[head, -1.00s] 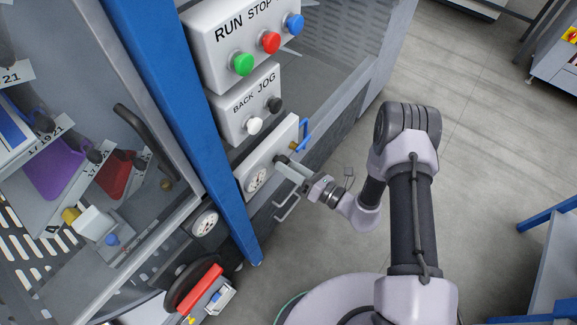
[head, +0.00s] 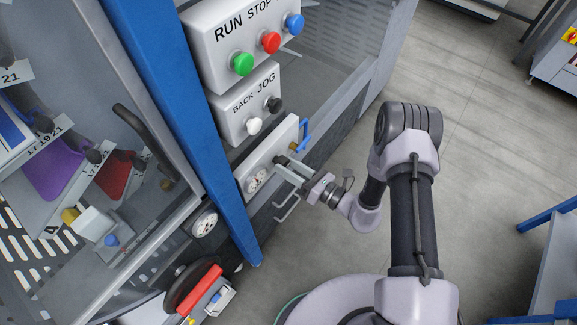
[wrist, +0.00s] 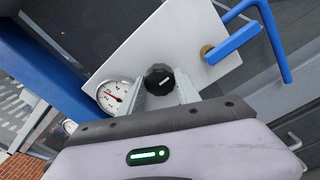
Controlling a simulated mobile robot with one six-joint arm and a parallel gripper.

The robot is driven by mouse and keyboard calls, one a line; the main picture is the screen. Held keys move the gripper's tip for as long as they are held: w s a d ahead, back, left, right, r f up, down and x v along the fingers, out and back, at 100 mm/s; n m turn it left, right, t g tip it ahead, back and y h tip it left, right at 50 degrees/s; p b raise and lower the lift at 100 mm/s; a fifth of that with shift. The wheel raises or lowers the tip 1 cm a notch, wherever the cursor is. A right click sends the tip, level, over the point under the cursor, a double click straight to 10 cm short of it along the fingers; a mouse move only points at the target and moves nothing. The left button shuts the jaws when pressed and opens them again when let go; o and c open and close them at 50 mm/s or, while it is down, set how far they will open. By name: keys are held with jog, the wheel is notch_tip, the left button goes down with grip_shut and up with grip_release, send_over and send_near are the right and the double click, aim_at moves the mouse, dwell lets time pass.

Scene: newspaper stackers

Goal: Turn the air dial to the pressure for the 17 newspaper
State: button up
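The air dial (wrist: 160,79) is a black knob with a white mark on a pale panel (wrist: 165,40). In the wrist view its mark slants up to the right. My gripper (wrist: 161,84) is at the knob, with one finger on each side of it. The fingers look spread, with the knob between their tips; firm contact cannot be seen. In the head view my gripper (head: 283,164) reaches the same panel and hides most of the knob. A round gauge (wrist: 113,96) with a red needle sits left of the knob. Its numbers are too small to read surely.
A blue handle (wrist: 240,40) with a brass fitting juts out right of the knob. Above are the BACK/JOG box (head: 247,108) and RUN/STOP box (head: 240,40). A blue post (head: 185,120) stands left. A second gauge (head: 205,223) is beyond it. Number labels (head: 45,137) are behind the glass.

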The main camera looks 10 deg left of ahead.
jog(key=o, duration=0.4)
jog(key=shift+o, duration=0.2)
jog(key=shift+d, duration=0.1)
jog(key=p+v, duration=0.3)
jog(key=v, duration=1.4)
jog(key=shift+s+d+r, duration=0.1)
jog(key=shift+d, duration=0.05)
